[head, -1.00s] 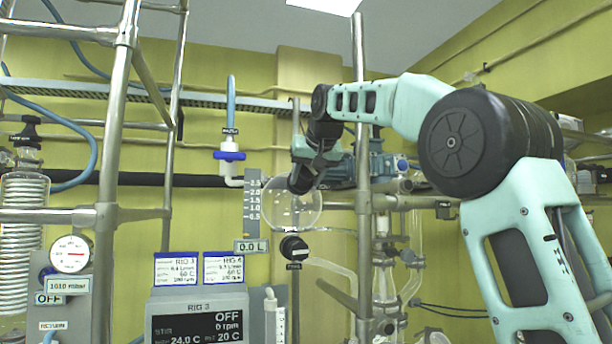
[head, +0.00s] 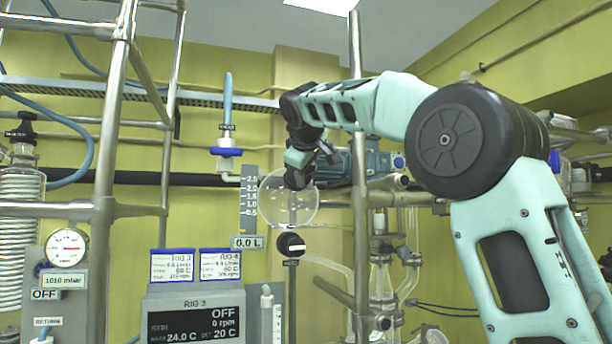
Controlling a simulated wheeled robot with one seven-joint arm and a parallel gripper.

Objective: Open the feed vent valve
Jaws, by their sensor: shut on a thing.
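The round glass feed vessel (head: 290,206) hangs in the middle of the head view, beside the scale and the 0.0 L display. My gripper (head: 299,178) points down at the top of this vessel and covers its neck. It is shut on a part there, which I take to be the feed vent valve. The valve itself is hidden behind the jaws, so its handle angle cannot be told. A black knob (head: 291,244) with a pale mark sits just below the vessel; its label is too small to read.
A blue-handled valve (head: 227,152) hangs left of the vessel. A vertical steel post (head: 359,240) stands close to the right of my gripper, with a blue motor (head: 375,165) behind. The RIG 3 control box (head: 195,312) stands below left. Steel scaffolding (head: 112,190) fills the left.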

